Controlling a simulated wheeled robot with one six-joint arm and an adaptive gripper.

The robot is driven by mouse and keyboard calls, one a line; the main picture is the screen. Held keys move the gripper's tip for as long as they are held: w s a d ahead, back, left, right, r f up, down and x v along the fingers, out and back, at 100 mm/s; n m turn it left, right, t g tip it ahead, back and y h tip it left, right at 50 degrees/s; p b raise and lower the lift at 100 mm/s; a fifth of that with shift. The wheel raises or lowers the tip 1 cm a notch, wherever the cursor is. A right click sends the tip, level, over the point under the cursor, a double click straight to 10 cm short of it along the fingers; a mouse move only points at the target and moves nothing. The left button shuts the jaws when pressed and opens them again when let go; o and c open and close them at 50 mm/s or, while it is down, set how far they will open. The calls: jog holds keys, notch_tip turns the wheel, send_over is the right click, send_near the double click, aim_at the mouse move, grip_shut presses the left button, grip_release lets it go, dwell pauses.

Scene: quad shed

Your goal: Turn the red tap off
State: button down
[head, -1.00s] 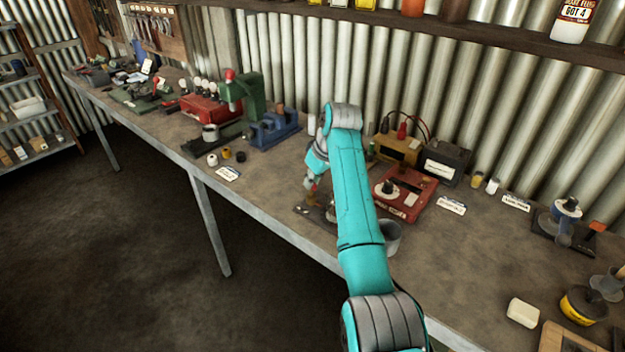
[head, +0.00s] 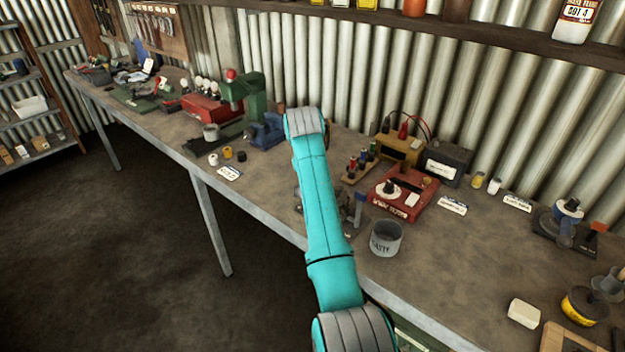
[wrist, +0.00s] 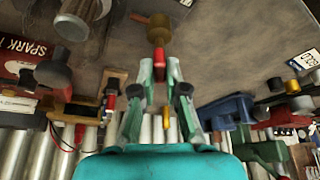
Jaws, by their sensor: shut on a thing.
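In the wrist view, the tap's small red handle (wrist: 159,61) sits between the fingertips of my gripper (wrist: 160,74). The fingers are closed on its sides. A round brass-coloured part (wrist: 158,29) lies just beyond the handle, in line with it. In the head view my arm covers the gripper and the red handle, so the handle's angle cannot be checked there.
A grey metal pot (head: 385,238) stands right of my arm near the bench's front edge. A red box (head: 404,193) and a rack of coloured-handled tools (head: 360,164) are behind it. A blue vise (head: 266,131) is to the left.

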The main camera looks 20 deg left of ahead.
jog(key=m+h, duration=0.2)
jog(key=m, duration=0.3)
jog(key=shift+a+m, duration=0.15)
jog(key=shift+m, duration=0.15)
dwell(0.5)
jog(key=c, duration=1.2)
grip_release()
jog(key=v, duration=1.2)
jog(key=shift+a, duration=0.2)
